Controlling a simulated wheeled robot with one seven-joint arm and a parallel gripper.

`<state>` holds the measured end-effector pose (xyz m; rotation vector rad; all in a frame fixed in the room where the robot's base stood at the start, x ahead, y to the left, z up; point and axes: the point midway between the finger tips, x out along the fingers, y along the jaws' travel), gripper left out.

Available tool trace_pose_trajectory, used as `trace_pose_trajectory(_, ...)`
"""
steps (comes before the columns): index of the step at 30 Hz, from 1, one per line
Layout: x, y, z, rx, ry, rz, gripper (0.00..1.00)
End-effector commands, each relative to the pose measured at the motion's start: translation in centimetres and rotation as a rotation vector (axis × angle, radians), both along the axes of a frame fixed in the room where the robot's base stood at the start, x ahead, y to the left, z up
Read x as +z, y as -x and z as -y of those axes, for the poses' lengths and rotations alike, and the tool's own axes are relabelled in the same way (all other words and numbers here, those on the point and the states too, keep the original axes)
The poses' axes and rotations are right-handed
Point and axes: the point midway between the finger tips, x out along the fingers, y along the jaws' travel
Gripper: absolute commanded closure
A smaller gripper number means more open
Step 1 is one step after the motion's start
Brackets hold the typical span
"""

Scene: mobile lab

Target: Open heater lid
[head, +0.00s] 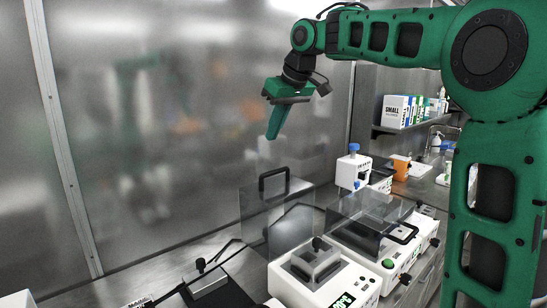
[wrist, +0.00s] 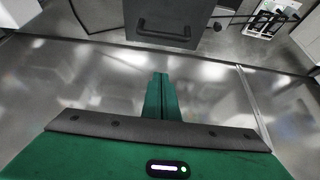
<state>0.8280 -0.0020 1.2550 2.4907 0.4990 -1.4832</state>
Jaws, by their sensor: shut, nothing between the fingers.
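A white heater (head: 325,290) with a green temperature display stands at the front of the bench in the head view, a block on its top. A clear lid (head: 262,215) with a black handle (head: 273,179) stands upright at its back. My gripper (head: 272,134) is shut and empty, pointing down, above the lid handle and apart from it. In the wrist view my closed fingers (wrist: 160,82) point toward a dark panel with a black handle (wrist: 165,30); I cannot tell for certain that it is the same lid.
A second white device (head: 405,262) with a clear cover, black handle and coloured buttons stands right of the heater. A dark device (head: 208,285) stands to its left. A metal wall (head: 180,120) rises close behind. A white device with a blue top (head: 353,170) is further back.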

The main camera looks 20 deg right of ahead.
Motion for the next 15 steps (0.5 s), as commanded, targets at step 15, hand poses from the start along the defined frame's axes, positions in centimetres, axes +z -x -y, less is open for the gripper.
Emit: trace_pose_trajectory(15, -7.0, -3.4, -1.3, -0.001, 0.001, -0.003, 1.0)
